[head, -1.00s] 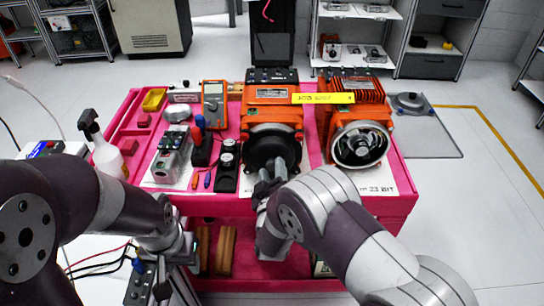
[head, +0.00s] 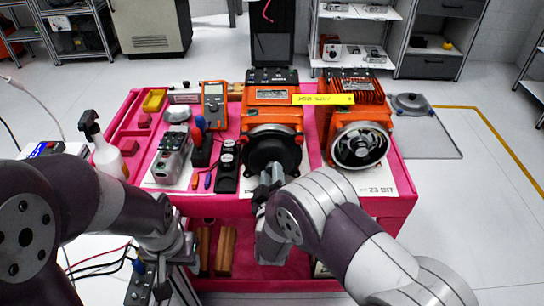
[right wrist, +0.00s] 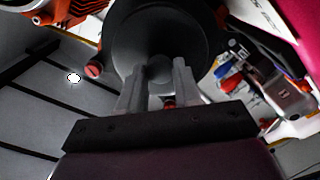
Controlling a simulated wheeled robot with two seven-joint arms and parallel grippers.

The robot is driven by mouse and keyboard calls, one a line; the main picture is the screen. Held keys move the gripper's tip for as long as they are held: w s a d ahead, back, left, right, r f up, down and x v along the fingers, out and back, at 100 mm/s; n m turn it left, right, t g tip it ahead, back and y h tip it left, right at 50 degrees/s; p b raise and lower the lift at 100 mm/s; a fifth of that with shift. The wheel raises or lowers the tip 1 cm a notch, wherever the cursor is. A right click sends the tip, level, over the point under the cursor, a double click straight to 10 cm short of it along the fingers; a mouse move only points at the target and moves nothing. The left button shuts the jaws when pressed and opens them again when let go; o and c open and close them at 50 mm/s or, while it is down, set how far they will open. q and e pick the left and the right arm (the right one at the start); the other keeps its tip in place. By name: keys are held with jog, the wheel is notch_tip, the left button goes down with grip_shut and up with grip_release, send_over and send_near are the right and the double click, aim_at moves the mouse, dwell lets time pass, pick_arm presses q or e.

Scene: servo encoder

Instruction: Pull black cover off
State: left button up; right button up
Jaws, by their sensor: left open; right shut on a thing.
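The black cover (head: 272,151) is a round dark disc at the front of the left orange motor unit (head: 272,112). It fills the upper middle of the right wrist view (right wrist: 160,28). My right gripper (head: 272,176) is in front of the cover, and its two fingers are shut on the cover's central knob (right wrist: 160,70). Whether a gap lies between cover and motor is hard to tell. My left gripper (head: 152,284) hangs low at the left, in front of the cart and away from the cover. It is open, with its fingertips hard to make out.
A second orange unit (head: 353,110) with a shiny round front stands close at the right. Gauges, a multimeter (head: 214,104) and a grey device (head: 171,158) crowd the pink cart (head: 232,206) at the left. A spray bottle (head: 104,148) stands at its left edge.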

jog(key=s+p, duration=0.2)
jog(key=s, duration=0.6)
jog(key=shift+s, duration=0.15)
dwell(0.5)
